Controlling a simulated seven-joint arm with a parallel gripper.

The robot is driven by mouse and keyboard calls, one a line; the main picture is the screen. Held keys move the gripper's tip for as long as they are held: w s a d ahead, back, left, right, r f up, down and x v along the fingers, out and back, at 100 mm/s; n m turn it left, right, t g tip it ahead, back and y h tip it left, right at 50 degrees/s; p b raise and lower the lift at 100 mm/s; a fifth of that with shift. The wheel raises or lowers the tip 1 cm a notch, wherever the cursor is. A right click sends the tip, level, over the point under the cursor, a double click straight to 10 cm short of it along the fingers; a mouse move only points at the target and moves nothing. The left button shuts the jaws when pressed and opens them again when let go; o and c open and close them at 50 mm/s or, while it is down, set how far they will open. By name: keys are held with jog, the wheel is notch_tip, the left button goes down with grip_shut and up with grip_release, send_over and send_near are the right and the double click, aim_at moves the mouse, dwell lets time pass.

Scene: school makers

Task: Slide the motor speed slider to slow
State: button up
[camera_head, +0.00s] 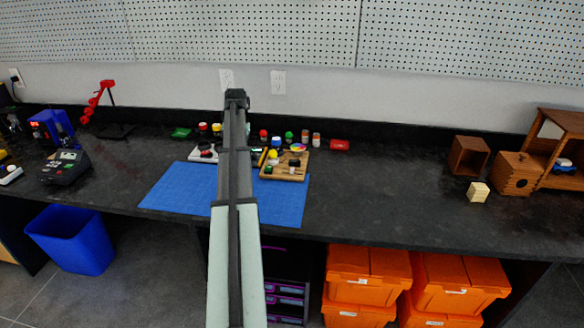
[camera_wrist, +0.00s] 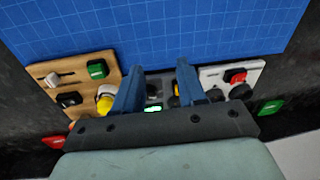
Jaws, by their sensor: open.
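A wooden control board (camera_wrist: 93,64) lies at the left in the wrist view; it also shows right of my arm in the head view (camera_head: 270,175). It carries a small pale slider knob (camera_wrist: 53,80) in a slot, a green switch (camera_wrist: 97,69), a black switch (camera_wrist: 69,99) and a yellow knob (camera_wrist: 105,102). I cannot read any speed marks, so I cannot tell the slider's setting. My gripper (camera_wrist: 158,78) is open and empty, its blue fingers apart, to the right of the slider in the wrist view. My arm hides the fingers in the head view.
A white panel (camera_wrist: 216,76) with red and black controls lies right of my fingers in the wrist view. A lit green display (camera_wrist: 153,108) shows between the fingers. A blue mat (camera_head: 175,188) lies in front of the boards.

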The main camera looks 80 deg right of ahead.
notch_tip(320, 180, up, 4)
jog(key=m+g, duration=0.1)
send_over(292, 169)
jog(key=shift+y, duration=0.3)
notch_tip(292, 169, down, 13)
jog(key=shift+d+f, duration=0.15)
jog(key=shift+f, duration=0.05)
grip_shut()
